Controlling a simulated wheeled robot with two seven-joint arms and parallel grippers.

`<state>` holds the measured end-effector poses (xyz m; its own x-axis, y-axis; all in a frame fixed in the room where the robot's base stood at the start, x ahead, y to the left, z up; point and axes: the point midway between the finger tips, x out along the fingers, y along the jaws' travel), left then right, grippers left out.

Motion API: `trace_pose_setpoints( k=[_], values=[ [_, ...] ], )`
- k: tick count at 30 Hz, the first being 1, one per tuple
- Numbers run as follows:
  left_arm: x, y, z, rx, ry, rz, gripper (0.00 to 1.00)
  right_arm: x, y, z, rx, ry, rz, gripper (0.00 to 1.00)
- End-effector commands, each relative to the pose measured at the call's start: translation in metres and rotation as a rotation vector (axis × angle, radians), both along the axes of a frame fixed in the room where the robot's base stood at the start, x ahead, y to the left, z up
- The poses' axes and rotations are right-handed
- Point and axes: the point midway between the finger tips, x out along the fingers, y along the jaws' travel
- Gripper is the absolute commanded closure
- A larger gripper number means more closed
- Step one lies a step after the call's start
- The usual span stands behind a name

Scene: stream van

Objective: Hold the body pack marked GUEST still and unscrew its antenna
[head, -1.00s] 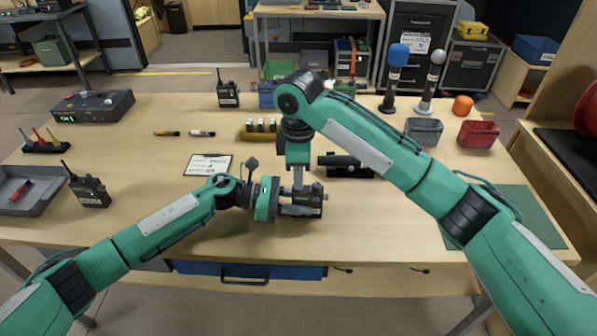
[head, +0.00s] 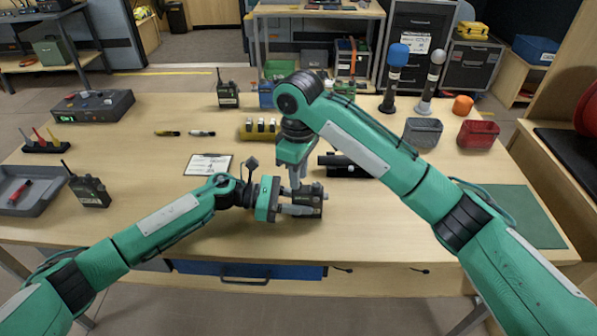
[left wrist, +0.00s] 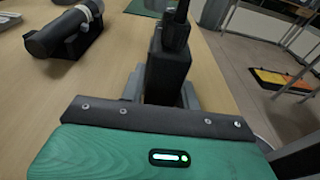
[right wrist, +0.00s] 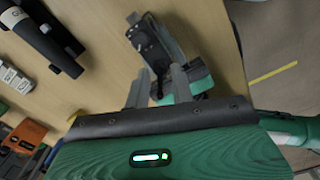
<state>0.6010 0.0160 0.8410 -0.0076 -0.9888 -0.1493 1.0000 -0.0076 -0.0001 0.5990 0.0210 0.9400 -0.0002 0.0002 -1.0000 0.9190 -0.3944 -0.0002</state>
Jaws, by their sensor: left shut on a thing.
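The body pack (head: 312,198), a small dark box, is held just above or at the table near its front middle. My left gripper (head: 290,204) is shut on it from the left. In the left wrist view the black pack (left wrist: 167,75) sits between the two grey fingers, with a dark upright part at its far end. My right gripper (head: 296,184) points down over the pack. In the right wrist view its fingers (right wrist: 160,78) stand apart, with a thin dark part, perhaps the antenna, between them. I cannot read the pack's marking.
A black cylindrical device (head: 345,166) lies just behind the pack. Two other radios, one at the left (head: 90,190) and one at the back (head: 228,90), stand on the table (head: 380,225). The front right of the tabletop is clear.

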Motion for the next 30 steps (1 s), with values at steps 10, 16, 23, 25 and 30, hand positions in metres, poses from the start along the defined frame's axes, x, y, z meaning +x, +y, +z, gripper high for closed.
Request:
trace_pose_setpoints(
  k=[10, 16, 23, 25, 30],
  values=[
    [-0.0002, 0.0001, -0.0007, 0.001, 0.001, 0.0, 0.94, 0.0001, 0.0, -0.0002, 0.0, 0.0, 0.002, 1.0],
    [-0.0002, 0.0001, -0.0007, 0.001, 0.001, 0.0, 0.94, 0.0004, -0.0003, 0.0001, 0.0, -0.001, 0.069, 1.0],
    [-0.0002, 0.0001, -0.0007, 0.001, 0.0, 0.0, 0.94, 0.0003, -0.0003, -0.0001, 0.0, 0.0, 0.233, 1.0],
    [-0.0002, 0.0001, -0.0007, 0.001, 0.0, 0.0, 0.94, 0.0003, -0.0002, 0.0004, 0.0, 0.0, 0.232, 1.0],
    [-0.0001, 0.0001, -0.0007, 0.001, 0.001, 0.0, 0.94, 0.0005, -0.0001, 0.0035, 0.0, 0.0, 0.231, 1.0]
  ],
)
